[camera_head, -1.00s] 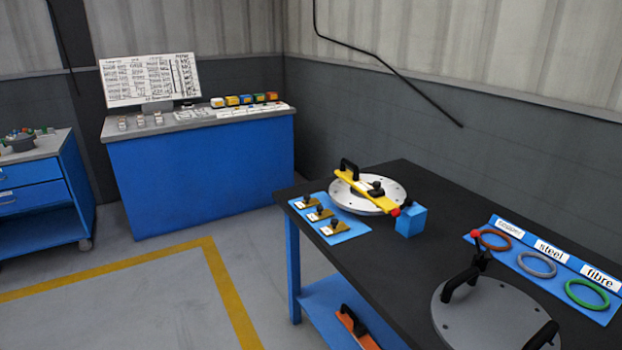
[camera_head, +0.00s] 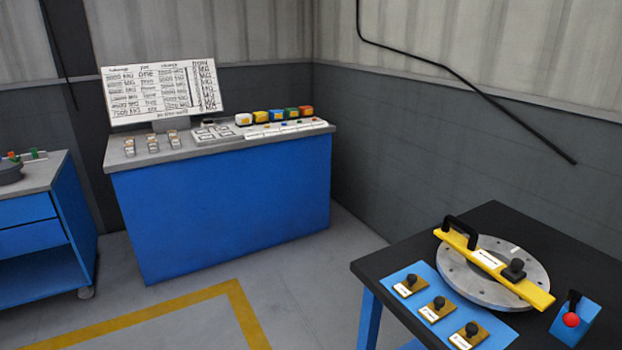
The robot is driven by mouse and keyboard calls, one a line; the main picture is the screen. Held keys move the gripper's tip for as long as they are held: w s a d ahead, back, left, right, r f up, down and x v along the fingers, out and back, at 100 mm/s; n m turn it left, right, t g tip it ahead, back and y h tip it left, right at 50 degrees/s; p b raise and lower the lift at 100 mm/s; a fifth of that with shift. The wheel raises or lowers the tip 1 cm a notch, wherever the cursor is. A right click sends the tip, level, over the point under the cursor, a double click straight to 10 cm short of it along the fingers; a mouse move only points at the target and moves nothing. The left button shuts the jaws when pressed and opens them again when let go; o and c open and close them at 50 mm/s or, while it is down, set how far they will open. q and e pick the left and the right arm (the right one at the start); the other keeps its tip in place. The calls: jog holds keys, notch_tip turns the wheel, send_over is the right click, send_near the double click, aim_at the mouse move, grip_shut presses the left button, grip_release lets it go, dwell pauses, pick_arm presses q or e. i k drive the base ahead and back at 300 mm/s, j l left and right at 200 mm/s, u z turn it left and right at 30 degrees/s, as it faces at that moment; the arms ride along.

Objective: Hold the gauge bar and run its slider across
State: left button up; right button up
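The yellow gauge bar (camera_head: 465,247) lies across the round grey flange (camera_head: 456,272) on the black table at the lower right. A black arched handle stands at its far left end. The slider (camera_head: 514,270), a dark block with a knob, sits on the bar right of its middle, past a white label. The bar's near right end reaches beyond the flange rim. Neither of my grippers is in the picture, and nothing is touching the bar.
A blue mat (camera_head: 408,309) with several brass knobbed blocks lies left of the flange. A blue block (camera_head: 575,320) with a red ball stands at the right. A blue bench (camera_head: 225,215) with a board is at the back. Open floor lies left of the table.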

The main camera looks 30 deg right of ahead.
aim_at(514, 273)
jog(key=i+z, duration=0.45)
jog(key=i+j+z, duration=0.1)
jog(key=i+z, duration=0.4)
jog(key=i+j+z, duration=0.25)
jog(key=z, duration=0.2)
